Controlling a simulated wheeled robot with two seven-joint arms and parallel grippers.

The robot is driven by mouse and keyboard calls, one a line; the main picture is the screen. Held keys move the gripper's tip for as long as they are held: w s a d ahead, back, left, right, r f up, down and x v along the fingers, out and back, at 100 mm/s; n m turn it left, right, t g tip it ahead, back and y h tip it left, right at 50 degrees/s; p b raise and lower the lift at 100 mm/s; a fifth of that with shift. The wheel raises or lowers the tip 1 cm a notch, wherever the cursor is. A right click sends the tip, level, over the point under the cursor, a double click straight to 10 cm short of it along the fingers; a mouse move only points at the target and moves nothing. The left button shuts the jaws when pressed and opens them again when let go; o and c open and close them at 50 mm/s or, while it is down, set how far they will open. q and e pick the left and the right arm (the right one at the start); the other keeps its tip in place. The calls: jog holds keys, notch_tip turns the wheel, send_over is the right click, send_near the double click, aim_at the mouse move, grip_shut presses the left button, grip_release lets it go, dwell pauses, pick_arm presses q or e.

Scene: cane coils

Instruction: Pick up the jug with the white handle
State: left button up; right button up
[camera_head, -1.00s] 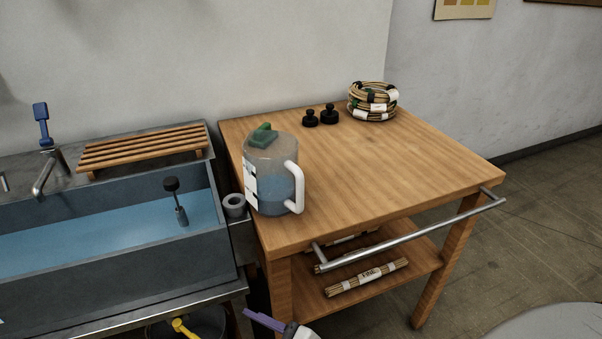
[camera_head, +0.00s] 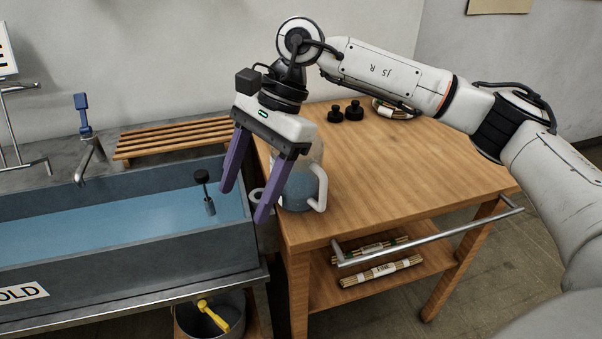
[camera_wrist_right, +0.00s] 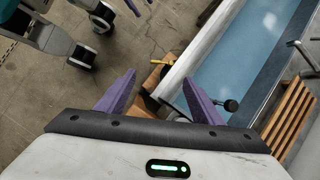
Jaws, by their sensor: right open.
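The jug (camera_head: 298,190) is clear, holds bluish liquid and has a white handle (camera_head: 321,187) on its right side. It stands upright on the wooden table near its left front edge. My right gripper (camera_head: 243,207) is open and empty, its purple fingers pointing down in front of and left of the jug. The gripper hides the jug's top and left part in the head view. In the right wrist view the open fingers (camera_wrist_right: 160,100) show with no jug in sight between them. My left gripper is not in view.
A sink (camera_head: 120,255) with blue water stands left of the table (camera_head: 415,175). A wooden rack (camera_head: 175,138) lies behind it. Two black weights (camera_head: 345,111) and a cane coil (camera_head: 388,110) are at the table's back. A metal rail (camera_head: 430,238) runs along the front edge. The table's right half is clear.

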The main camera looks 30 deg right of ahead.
jog(key=w+d+r+t+h, duration=0.15)
jog(key=d+r+h, duration=0.35)
jog(key=d, duration=0.6)
jog(key=g, duration=0.1)
send_over(316, 204)
jog(key=f, duration=0.3)
jog(key=shift+d+f+m+p, duration=0.2)
jog(key=shift+f+m+p, duration=0.1)
jog(key=shift+f+m, duration=0.1)
notch_tip(316, 204, down, 4)
jog(key=shift+d+f, duration=0.1)
jog(key=shift+f, duration=0.15)
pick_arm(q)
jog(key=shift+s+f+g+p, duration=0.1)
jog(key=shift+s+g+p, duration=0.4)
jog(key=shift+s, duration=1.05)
pick_arm(e)
jog(key=shift+a+f, duration=0.15)
jog(key=shift+f, duration=1.3)
jog(key=shift+a+f, duration=0.15)
jog(key=shift+f, duration=1.25)
jog(key=shift+r, duration=0.1)
jog(key=c, duration=1.5)
